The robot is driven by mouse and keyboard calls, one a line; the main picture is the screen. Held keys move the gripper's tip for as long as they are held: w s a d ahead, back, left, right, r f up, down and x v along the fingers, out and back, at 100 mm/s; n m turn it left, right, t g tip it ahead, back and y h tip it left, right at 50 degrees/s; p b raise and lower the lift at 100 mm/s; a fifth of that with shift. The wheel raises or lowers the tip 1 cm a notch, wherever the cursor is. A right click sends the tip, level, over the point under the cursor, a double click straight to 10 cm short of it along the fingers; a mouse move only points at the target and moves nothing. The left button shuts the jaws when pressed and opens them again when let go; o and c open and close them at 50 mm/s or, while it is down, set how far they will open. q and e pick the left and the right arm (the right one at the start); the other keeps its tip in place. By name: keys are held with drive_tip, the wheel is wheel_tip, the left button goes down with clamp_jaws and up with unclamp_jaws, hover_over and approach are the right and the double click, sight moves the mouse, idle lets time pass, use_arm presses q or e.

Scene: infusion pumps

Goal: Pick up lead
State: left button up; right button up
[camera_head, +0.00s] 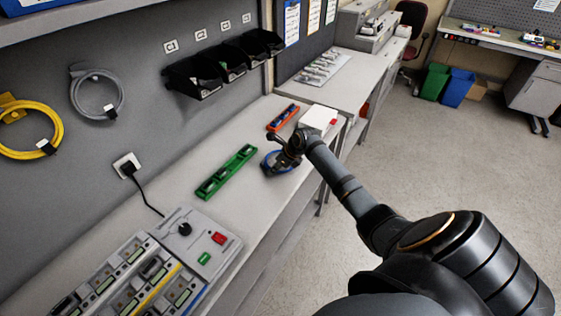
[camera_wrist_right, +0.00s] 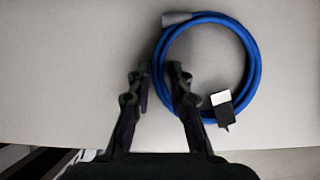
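The lead is a coiled blue cable (camera_wrist_right: 258,58) with a grey plug end and a black tag with a white label. It lies on the grey bench top near its front edge. In the head view the coil (camera_head: 270,166) is partly hidden by my right gripper (camera_head: 279,152). In the right wrist view my right gripper (camera_wrist_right: 157,82) is open, its fingers apart. The left side of the coil lies between the fingers as seen from above. I cannot tell whether the fingers touch it. My left gripper is not in view.
A green tray (camera_head: 226,172) lies left of the coil, an orange tray (camera_head: 283,117) behind it, and a white box (camera_head: 319,119) to the right. A pump rack (camera_head: 130,280) stands at the near left. Yellow (camera_head: 50,118) and grey (camera_head: 118,88) cables hang on the wall.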

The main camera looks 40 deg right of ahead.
clamp_jaws()
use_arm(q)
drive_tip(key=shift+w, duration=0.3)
use_arm(e)
drive_tip(key=shift+r, duration=0.1)
